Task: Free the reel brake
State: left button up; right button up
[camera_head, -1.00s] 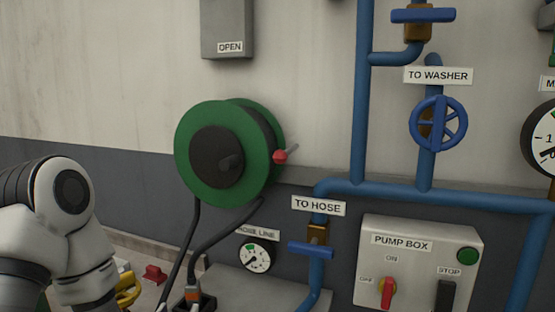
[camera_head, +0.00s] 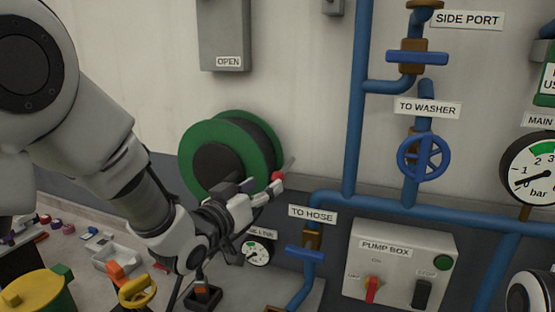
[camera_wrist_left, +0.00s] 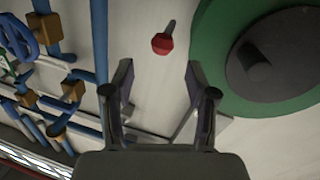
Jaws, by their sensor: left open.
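The green hose reel (camera_head: 195,140) is on the wall, with a dark hub. Its brake lever has a red knob (camera_head: 277,177) at the reel's right edge. My left gripper (camera_head: 262,203) is in front of the reel's lower right side, close to the knob. In the left wrist view, the open fingers (camera_wrist_left: 158,78) are empty, and the red knob (camera_wrist_left: 162,43) lies just beyond the tips, roughly between them. The reel (camera_wrist_left: 215,85) is to the right there. My right gripper is not in view.
Blue pipes (camera_head: 355,110) with valves run right of the reel. The pump box (camera_head: 405,250) and a small gauge (camera_head: 257,252) are below right. A grey box labelled OPEN (camera_head: 224,40) hangs above.

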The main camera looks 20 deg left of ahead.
aim_at(274, 180)
pick_arm(q)
jog(key=p+x, duration=0.1)
jog(key=x, duration=0.2)
jog(key=p+x, duration=0.1)
jog(key=x, duration=0.3)
jog(key=shift+f+p, duration=0.25)
jog(key=shift+p, duration=0.15)
jog(key=shift+w+d, duration=0.1)
jog(key=shift+w, duration=0.1)
jog(key=shift+s, duration=0.1)
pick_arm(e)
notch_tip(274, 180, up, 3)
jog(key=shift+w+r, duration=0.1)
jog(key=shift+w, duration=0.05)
